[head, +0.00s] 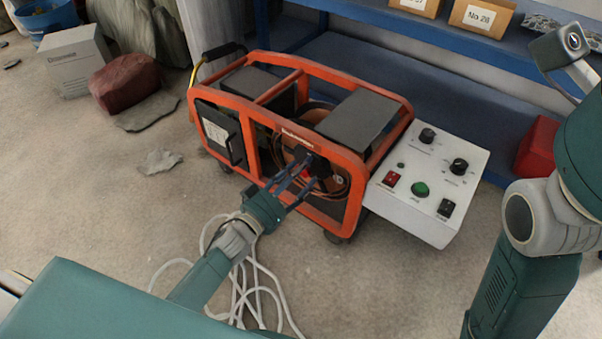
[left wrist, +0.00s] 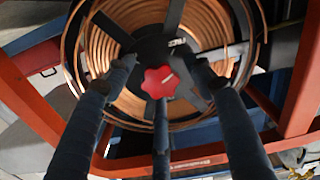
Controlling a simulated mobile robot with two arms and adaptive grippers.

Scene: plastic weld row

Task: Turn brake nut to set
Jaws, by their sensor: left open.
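The brake nut appears to be the red lobed knob (left wrist: 159,81) at the hub of the wire spool (left wrist: 205,30), which is wound with copper-coloured wire. The spool sits inside the orange-framed welding machine (head: 281,138) in the head view. My left gripper (head: 304,172) reaches into the frame's near side, in front of the spool. In the left wrist view its dark fingers (left wrist: 163,78) are spread around the red knob, with one finger below it. The gripper is open, and whether any finger touches the knob cannot be told.
A white control panel (head: 424,182) with knobs and switches adjoins the machine's right end. Blue shelving (head: 350,60) stands behind, with a red box (head: 538,146) at right. White cable (head: 245,285) lies on the floor below my left arm.

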